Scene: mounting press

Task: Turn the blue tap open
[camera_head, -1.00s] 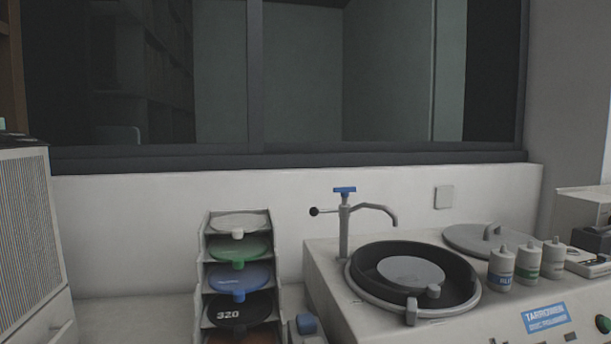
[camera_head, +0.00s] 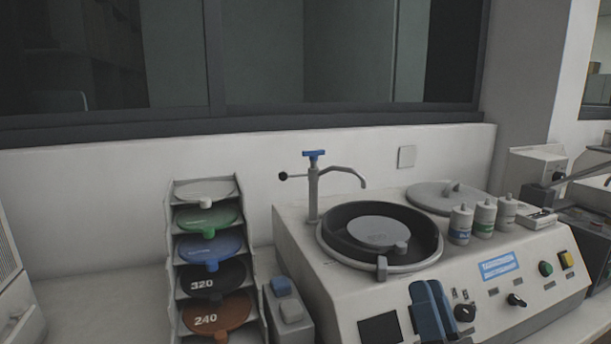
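The blue tap handle (camera_head: 314,154) is a small blue cross-bar on top of a grey tap post (camera_head: 313,195). The post stands at the back left of the white press, behind the round black bowl (camera_head: 342,222). Its curved spout points right and a black knob sticks out to its left. A dark blue two-part shape at the bottom, in front of the press, looks like my gripper (camera_head: 432,312). It is well below and to the right of the tap, touching nothing that I can make out. Whether its fingers are apart is unclear.
Several small bottles (camera_head: 461,225) and a grey lid (camera_head: 428,199) sit on the press's right. The space above the bowl is clear.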

